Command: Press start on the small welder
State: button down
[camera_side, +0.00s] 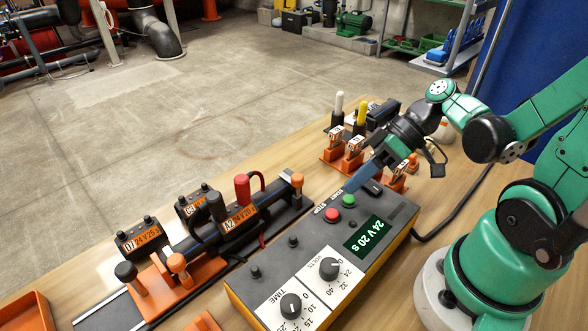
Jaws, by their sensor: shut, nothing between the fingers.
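The small welder (262,291) is a grey and yellow box on the bench, with its display (368,237) lit and reading 24 V 20 s. On its top are a green button (348,200) and a red button (332,215), beside START and STOP lettering. Two dials, volts (329,268) and time (290,306), sit at its near end. My gripper (350,187) is shut and empty, its blue fingers slanting down to just behind the green button. I cannot tell whether the tips touch the welder.
Left of the welder, a dark pipe lies in an orange clamp (176,284) on a rail. Its tagged fittings include A2 (239,221) reading 24 V 20 s. Orange holders (333,147) with markers stand behind my gripper. A black cable (452,215) runs right of the welder.

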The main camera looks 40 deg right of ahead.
aim_at(354, 197)
jog(key=shift+f, duration=0.15)
dwell(0.3)
jog(key=shift+f, duration=0.25)
jog(key=shift+f, duration=0.45)
dwell(0.5)
jog(key=shift+r, duration=0.9)
jog(key=shift+r, duration=2.5)
jog(key=shift+f, duration=0.1)
